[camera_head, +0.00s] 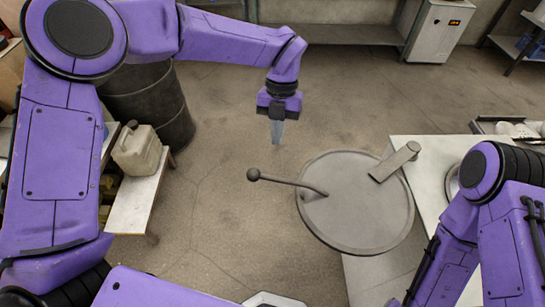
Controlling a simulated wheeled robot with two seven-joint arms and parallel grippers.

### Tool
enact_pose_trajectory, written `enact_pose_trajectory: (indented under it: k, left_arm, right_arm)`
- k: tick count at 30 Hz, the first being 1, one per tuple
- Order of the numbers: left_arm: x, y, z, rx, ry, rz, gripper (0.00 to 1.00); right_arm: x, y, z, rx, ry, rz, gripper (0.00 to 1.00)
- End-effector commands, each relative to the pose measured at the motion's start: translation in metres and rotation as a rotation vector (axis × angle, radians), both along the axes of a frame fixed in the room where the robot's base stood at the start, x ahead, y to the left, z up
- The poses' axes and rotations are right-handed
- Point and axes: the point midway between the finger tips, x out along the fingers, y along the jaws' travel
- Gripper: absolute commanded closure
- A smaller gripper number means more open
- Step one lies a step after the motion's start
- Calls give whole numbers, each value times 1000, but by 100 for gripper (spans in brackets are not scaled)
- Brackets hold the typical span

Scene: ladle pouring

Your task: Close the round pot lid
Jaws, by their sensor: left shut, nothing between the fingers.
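The round grey pot lid (365,218) lies at the centre right, its face toward the camera. It reaches out past the left edge of the pale worktop. A rod handle with a dark ball end (254,174) sticks out from the lid to the left. Part of a round metal rim (452,182) shows on the worktop, mostly hidden by my right arm. My left gripper (277,132) is shut and empty, pointing down, above and apart from the ball handle. My right gripper is out of view.
The pale worktop (418,152) stands at the right, with a tray of white items (515,129) behind it. A dark barrel (150,105) and a low bench with a beige canister (137,152) stand at the left. Open floor lies between.

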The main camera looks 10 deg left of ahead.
Motion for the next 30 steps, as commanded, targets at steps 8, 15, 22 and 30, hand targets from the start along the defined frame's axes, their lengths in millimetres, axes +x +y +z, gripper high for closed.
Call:
enact_pose_trajectory:
  k: [8, 15, 22, 30]
  left_arm:
    - [-29, 1, -38, 3, 2, -2, 100]
    - [-51, 0, -47, 1, 0, 4, 100]
    - [-52, 1, -49, 1, -1, 4, 100]
    - [-56, -6, -50, 1, 0, 13, 100]
  right_arm:
    - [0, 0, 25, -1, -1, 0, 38]
    - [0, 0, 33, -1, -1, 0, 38]
    - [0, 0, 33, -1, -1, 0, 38]
    - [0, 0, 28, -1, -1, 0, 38]
